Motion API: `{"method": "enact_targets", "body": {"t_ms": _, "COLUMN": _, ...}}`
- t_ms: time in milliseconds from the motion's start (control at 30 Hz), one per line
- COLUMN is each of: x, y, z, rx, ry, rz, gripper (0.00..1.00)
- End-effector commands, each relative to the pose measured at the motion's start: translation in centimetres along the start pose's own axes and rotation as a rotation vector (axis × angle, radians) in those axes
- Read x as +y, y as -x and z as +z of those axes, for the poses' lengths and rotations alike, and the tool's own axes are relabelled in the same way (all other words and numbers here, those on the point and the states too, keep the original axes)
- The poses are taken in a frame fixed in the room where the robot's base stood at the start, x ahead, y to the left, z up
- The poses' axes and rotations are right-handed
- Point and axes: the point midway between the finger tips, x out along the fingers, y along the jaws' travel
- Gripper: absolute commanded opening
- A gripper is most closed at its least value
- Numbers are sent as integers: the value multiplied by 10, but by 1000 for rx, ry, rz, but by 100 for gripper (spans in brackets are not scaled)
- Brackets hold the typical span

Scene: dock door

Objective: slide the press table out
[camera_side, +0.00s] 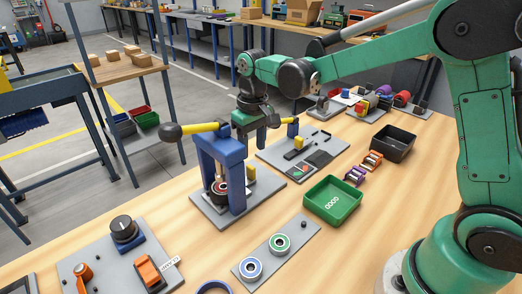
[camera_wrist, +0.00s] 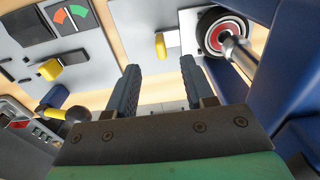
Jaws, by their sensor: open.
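The blue press (camera_side: 230,165) stands on a grey base plate (camera_side: 264,189), with a long yellow lever ending in a dark ball. Under its ram sits a round black-and-red part (camera_wrist: 222,34), on what looks like the pale press table (camera_wrist: 187,35). A yellow upright handle (camera_wrist: 160,46) is at the table's edge; it also shows right of the press in the side view (camera_side: 251,173). My gripper (camera_wrist: 160,86) is open and empty. In the wrist view the handle lies beyond the fingertips, roughly between them, apart from both. In the side view my gripper (camera_side: 258,134) is above the handle, fingertips hard to make out.
The press's blue post (camera_wrist: 285,70) is close on the wrist view's right. A panel (camera_side: 303,158) with a yellow knob and a small lever stands behind. A green bin (camera_side: 333,201), a black bin (camera_side: 393,144) and a plate with two rings (camera_side: 275,252) are nearby.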

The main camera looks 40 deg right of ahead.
Motion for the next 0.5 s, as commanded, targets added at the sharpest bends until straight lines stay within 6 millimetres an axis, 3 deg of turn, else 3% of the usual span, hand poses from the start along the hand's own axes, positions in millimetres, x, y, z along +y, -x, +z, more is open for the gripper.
{"method": "enact_targets", "body": {"t_ms": 233, "x": -1, "y": -20, "z": -6, "rx": -40, "ry": 0, "rz": 1, "gripper": 47}}
{"method": "enact_targets", "body": {"t_ms": 500, "x": -1, "y": -57, "z": -4, "rx": -37, "ry": 0, "rz": 1, "gripper": 47}}
